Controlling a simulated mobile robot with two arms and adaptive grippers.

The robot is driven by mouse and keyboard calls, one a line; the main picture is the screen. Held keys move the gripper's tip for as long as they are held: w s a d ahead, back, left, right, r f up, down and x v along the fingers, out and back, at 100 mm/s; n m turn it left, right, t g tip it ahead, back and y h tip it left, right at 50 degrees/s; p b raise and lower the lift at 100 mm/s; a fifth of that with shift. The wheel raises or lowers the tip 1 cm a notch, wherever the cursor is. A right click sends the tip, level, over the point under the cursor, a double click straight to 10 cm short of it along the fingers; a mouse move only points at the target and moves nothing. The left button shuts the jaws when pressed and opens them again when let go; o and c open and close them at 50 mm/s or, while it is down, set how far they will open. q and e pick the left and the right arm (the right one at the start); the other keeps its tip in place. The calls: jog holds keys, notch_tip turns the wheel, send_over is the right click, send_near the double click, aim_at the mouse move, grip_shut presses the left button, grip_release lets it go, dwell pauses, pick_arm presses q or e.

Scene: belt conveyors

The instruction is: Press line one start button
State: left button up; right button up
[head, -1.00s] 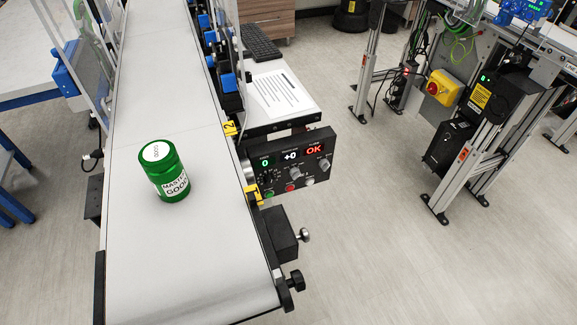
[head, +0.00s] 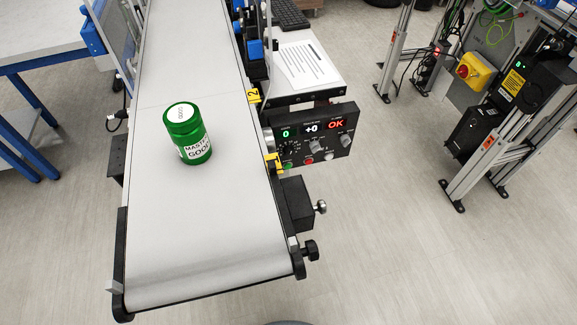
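A black control panel (head: 312,137) hangs on the right side of the near conveyor. It has lit displays reading 0, +0 and OK, with knobs and small buttons below. A green button (head: 288,166) is at its lower left, partly beside a yellow tag marked 1. A red button (head: 309,161) and a pale button (head: 329,156) sit to its right. A green jar (head: 188,134) labelled "MASTER GOOD" stands upright on the belt (head: 195,225). Neither of my grippers is in view.
A yellow switch box (head: 473,71) with a red knob is on another frame at the right. A sheet of paper (head: 307,64) lies on a shelf behind the panel. A blue-legged table (head: 40,45) is at the left.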

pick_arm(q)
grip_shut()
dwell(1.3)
